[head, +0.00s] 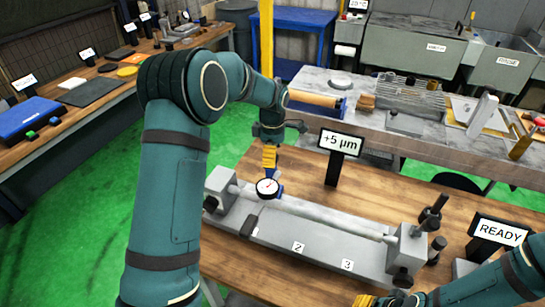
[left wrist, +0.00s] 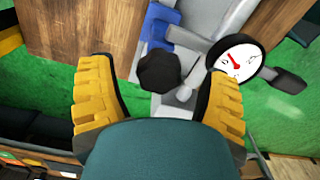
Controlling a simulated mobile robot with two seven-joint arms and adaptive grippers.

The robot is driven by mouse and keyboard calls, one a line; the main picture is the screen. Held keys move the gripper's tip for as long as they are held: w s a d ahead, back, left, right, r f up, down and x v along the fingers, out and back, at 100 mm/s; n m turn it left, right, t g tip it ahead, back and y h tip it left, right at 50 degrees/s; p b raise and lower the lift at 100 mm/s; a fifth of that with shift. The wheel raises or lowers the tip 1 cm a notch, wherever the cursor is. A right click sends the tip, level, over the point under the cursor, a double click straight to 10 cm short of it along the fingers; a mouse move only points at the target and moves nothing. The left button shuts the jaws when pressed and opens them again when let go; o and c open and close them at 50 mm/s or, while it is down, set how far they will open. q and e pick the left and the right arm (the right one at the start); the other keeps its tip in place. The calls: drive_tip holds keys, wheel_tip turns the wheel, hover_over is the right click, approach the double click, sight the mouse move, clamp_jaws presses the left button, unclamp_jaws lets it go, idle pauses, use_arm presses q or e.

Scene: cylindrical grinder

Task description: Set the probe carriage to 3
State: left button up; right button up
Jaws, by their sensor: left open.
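The probe carriage is a blue block (head: 279,190) with a white dial gauge (head: 267,188), at the left end of a grey bench fixture (head: 275,232). Plates 2 (head: 298,247) and 3 (head: 347,265) are on the fixture's front, right of the carriage. My left gripper (head: 270,163) is just above the carriage. In the left wrist view its yellow fingers (left wrist: 158,80) are apart, with a black knob (left wrist: 158,70) between them, and the dial (left wrist: 236,63) lies beyond the right finger. My right gripper (head: 385,300) shows only partly at the bottom edge.
A display reading +5 µm (head: 340,143) stands behind the fixture. A READY display (head: 500,232) and dark posts (head: 436,207) stand to its right. A pale rod (head: 320,215) runs along the fixture. A grey block (head: 410,245) closes the right end.

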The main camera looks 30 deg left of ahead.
use_arm(q)
drive_tip(key=shift+f, duration=0.5)
drive_tip(key=c, duration=1.3)
drive_tip(key=shift+d, duration=0.15)
drive_tip(key=d, duration=1)
drive_tip(key=w+d+p, duration=0.1)
drive_tip(key=d, duration=0.9)
drive_tip(key=d+p, duration=0.1)
drive_tip(key=d, duration=0.8)
drive_tip(key=shift+w+d+f, duration=0.1)
drive_tip(key=shift+w+d, duration=0.15)
drive_tip(key=shift+d, duration=0.15)
use_arm(e)
wheel_tip(320, 180, up, 2)
drive_tip(key=shift+w+r, duration=0.1)
drive_tip(key=shift+r, duration=0.05)
use_arm(q)
drive_tip(key=o, duration=1.3)
drive_tip(key=shift+w, duration=0.1)
